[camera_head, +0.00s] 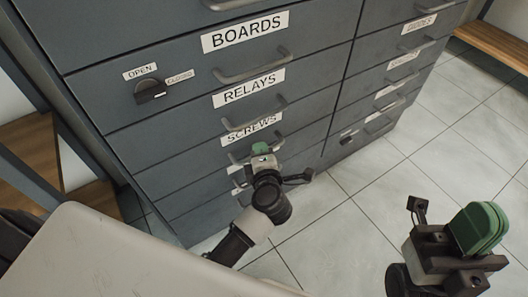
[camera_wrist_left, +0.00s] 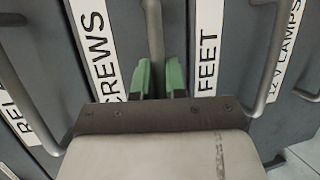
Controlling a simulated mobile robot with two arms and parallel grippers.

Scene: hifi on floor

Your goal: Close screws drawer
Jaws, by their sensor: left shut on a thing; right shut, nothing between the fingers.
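The screws drawer, with its white SCREWS label (camera_head: 250,129), is in the left column of the grey cabinet, below the relays drawer. The label also shows in the left wrist view (camera_wrist_left: 97,45). My left gripper (camera_head: 261,149) is at the drawer's front, just below the label. In the left wrist view its green fingers (camera_wrist_left: 160,78) are shut on the screws drawer handle (camera_wrist_left: 154,40), one on each side. I cannot tell whether the drawer stands slightly out. My right gripper (camera_head: 480,228) is shut and empty, above the floor at the right.
The FEET label (camera_wrist_left: 207,45) is beside the held handle in the wrist view. A wooden bench (camera_head: 495,42) stands at the far right. The tiled floor (camera_head: 350,240) is clear.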

